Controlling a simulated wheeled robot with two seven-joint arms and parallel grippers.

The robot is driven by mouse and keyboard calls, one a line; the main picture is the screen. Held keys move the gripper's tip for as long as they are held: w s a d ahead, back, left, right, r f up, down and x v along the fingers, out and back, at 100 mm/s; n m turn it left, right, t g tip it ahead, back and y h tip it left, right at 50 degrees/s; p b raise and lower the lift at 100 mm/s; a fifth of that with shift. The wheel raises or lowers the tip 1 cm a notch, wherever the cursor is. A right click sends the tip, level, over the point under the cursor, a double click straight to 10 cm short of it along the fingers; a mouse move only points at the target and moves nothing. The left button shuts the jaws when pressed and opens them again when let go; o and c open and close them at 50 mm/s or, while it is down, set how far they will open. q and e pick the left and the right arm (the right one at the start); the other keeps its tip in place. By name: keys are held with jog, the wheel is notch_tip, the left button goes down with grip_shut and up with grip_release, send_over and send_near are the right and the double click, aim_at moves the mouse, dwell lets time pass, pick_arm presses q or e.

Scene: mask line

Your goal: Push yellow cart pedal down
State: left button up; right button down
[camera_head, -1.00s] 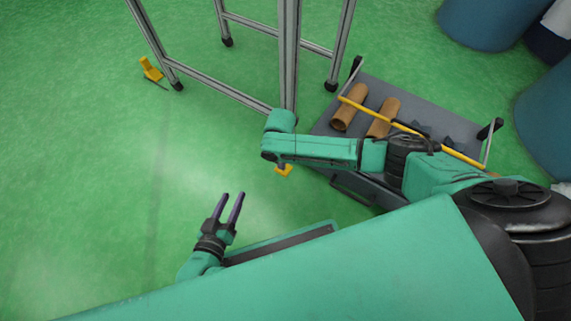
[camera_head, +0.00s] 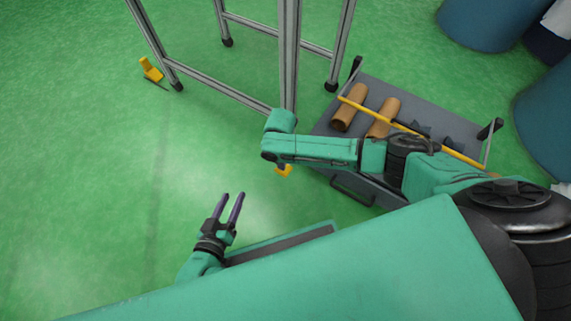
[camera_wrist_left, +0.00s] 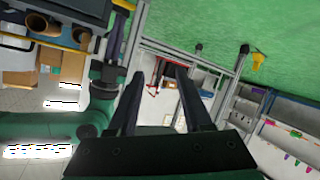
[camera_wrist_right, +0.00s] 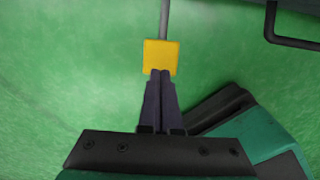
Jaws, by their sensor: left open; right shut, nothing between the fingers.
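The yellow pedal (camera_head: 284,171) shows small below my right forearm in the head view, by the near left side of the grey cart (camera_head: 432,103). In the right wrist view the pedal (camera_wrist_right: 160,54) is a yellow square plate on a grey rod. My right gripper (camera_wrist_right: 161,73) is shut and empty. Its tips overlap the plate's near edge in that view; I cannot tell if they touch it. My right arm hides this gripper in the head view. My left gripper (camera_head: 232,195) is open and empty over the floor, also seen in its wrist view (camera_wrist_left: 158,73).
The cart carries brown rolls (camera_head: 349,120) and a yellow bar (camera_head: 357,105). A metal frame (camera_head: 289,55) stands left of it. Another yellow pedal-like piece (camera_head: 151,70) lies by the frame's left foot. Blue bins (camera_head: 487,25) stand at right. Green floor at left is clear.

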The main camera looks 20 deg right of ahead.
dwell(0.7)
jog(key=shift+f, duration=0.2)
pick_arm(q)
jog(key=shift+t, duration=0.8)
jog(key=shift+w+r+b, duration=0.3)
jog(key=shift+w+r, duration=1.55)
pick_arm(e)
jog(key=shift+f, duration=0.25)
pick_arm(q)
jog(key=shift+w+r, duration=0.1)
pick_arm(e)
jog(key=shift+f, duration=0.15)
pick_arm(q)
jog(key=shift+t, duration=0.8)
jog(key=shift+w+a+r+b, duration=0.1)
jog(key=shift+w+r+b, duration=0.05)
jog(key=shift+w+r, duration=0.7)
jog(key=shift+w+a+r+b, duration=0.15)
jog(key=shift+w+r, duration=0.4)
jog(key=shift+r, duration=0.45)
pick_arm(e)
jog(key=shift+f, duration=0.3)
